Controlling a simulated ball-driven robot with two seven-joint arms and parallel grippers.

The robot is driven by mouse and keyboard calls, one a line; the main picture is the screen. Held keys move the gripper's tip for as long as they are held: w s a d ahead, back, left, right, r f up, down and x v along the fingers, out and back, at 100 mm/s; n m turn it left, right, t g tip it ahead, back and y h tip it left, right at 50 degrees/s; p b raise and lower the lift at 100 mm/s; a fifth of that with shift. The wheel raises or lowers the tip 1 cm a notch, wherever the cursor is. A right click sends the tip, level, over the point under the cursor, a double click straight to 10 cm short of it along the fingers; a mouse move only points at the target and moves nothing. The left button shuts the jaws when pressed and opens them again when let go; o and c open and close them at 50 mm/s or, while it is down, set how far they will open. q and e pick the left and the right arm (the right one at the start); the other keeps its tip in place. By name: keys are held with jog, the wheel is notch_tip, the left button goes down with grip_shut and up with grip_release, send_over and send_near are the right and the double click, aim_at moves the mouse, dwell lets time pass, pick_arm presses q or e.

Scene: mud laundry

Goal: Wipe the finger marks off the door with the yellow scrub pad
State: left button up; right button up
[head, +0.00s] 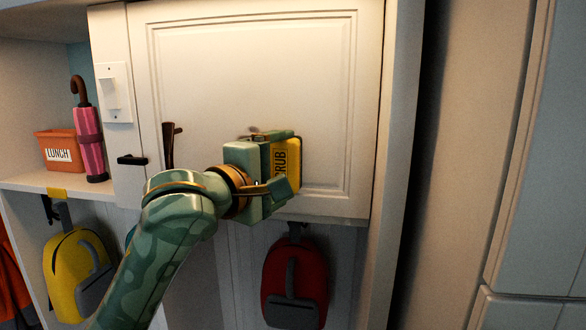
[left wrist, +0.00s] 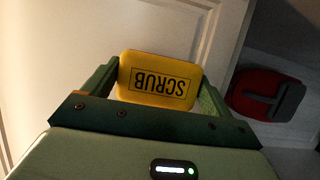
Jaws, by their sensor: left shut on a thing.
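The white panelled door (head: 235,80) fills the middle of the head view. My left gripper (head: 285,163) is in front of its lower part, shut on the yellow scrub pad (head: 288,160). The pad stands upright between the fingers, and its "SCRUB" label also shows in the left wrist view (left wrist: 160,80). The pad is at or close to the door face; I cannot tell whether it touches. A small dark smudge (head: 250,130) shows on the door just above the gripper. The gripper hides the door area behind it. My right gripper is not in view.
A dark handle (head: 169,145) sticks out at the door's left. A yellow bag (head: 70,270) and a red bag (head: 296,275) hang below.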

pick_arm(q)
jog(key=shift+w+a, duration=0.9)
jog(key=shift+a, duration=3.7)
send_near(326, 151)
jog(key=shift+x, duration=3)
jog(key=w+a, duration=0.3)
jog(key=a, duration=1.1)
jog(key=shift+a, duration=0.35)
jog(key=shift+s+r, duration=0.1)
jog(key=shift+s+a, duration=0.2)
jog(key=shift+s, duration=1.2)
jog(key=shift+s+a, duration=0.25)
jog(key=shift+s, duration=1.15)
